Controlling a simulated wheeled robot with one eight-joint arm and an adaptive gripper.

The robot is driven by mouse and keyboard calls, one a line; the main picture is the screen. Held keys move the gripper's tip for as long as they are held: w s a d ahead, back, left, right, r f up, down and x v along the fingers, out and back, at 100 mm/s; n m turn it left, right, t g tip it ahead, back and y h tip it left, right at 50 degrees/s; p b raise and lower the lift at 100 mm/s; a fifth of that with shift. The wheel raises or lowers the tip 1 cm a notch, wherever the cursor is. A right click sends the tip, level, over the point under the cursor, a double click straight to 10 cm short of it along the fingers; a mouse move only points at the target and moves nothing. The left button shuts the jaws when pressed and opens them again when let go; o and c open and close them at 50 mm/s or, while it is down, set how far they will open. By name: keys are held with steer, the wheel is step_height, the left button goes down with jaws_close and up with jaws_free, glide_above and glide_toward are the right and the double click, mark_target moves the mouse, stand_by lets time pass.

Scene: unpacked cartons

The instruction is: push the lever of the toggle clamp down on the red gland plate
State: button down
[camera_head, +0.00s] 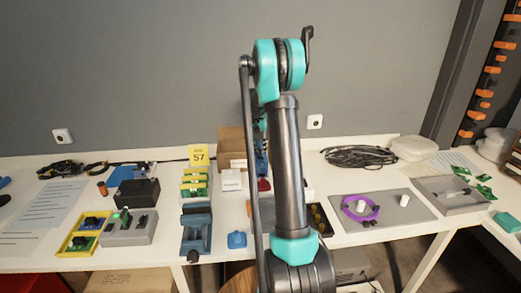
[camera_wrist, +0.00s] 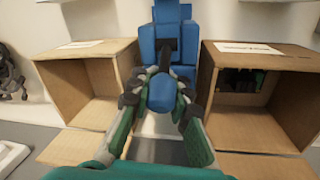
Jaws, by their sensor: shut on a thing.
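In the wrist view my gripper (camera_wrist: 162,97) is closed around a rounded blue knob (camera_wrist: 160,95), with a finger on each side. The knob sits in front of an upright blue body (camera_wrist: 172,28) with a dark part at its middle, which looks like the toggle clamp. The knob looks like the end of its lever, but the joint between them is partly hidden by my fingers. In the head view a small red piece (camera_head: 264,184) shows beside my arm, possibly the red gland plate. My arm hides most of that spot and the gripper there. No red plate shows in the wrist view.
Open cardboard cartons stand close on the left (camera_wrist: 88,78) and right (camera_wrist: 262,90) of the blue body. A grey mat (camera_head: 385,217) with a purple ring lies right.

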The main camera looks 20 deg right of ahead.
mark_target(261, 158)
steer(key=t, duration=0.1)
steer(key=s+r+t, duration=0.1)
steer(key=t, duration=0.1)
steer(key=shift+a, duration=0.1)
steer(key=t, duration=0.1)
steer(key=s+t+h, duration=0.1)
steer(key=t, duration=0.1)
steer(key=shift+s+a+r+m+t, duration=0.15)
steer(key=shift+r+m+t, duration=0.05)
steer(key=shift+m+t, duration=0.1)
steer(key=t, duration=0.1)
steer(key=s+t, duration=0.1)
steer(key=t+h, duration=0.1)
steer(key=t, duration=0.1)
steer(key=shift+s+a+r, duration=0.1)
steer(key=shift+s+a, duration=0.05)
steer(key=shift+s, duration=0.1)
steer(key=shift+s+t+h, duration=0.15)
steer(key=shift+t+h, duration=0.15)
steer(key=shift+t, duration=0.1)
steer(key=shift+s, duration=0.1)
steer(key=c, duration=1.4)
jaws_free()
steer(key=shift+o, duration=0.2)
steer(key=v, duration=1.2)
